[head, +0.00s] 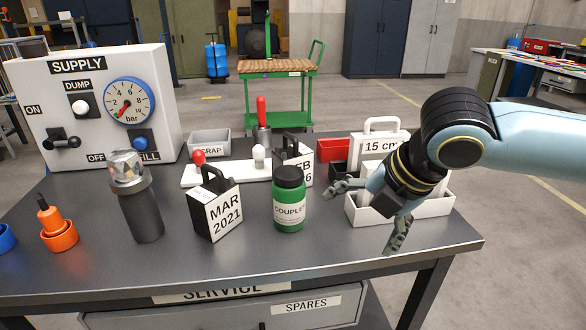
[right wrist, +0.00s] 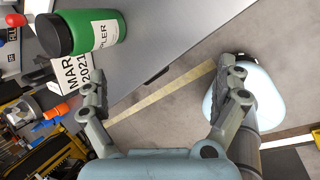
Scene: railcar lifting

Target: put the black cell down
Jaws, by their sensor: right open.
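My right gripper (head: 370,212) is open and empty above the table's right front part, right of the green jar (head: 289,215). Its spread fingers also show in the right wrist view (right wrist: 165,88), with nothing between them. My left gripper is out of view.
The green jar with a black lid stands between the MAR block and my right gripper. A white tray (head: 438,212) and a "15 cm" block (head: 380,147) are partly hidden behind my arm. A dark cylinder (head: 141,212) and orange cup (head: 60,238) stand left. The table's front strip is clear.

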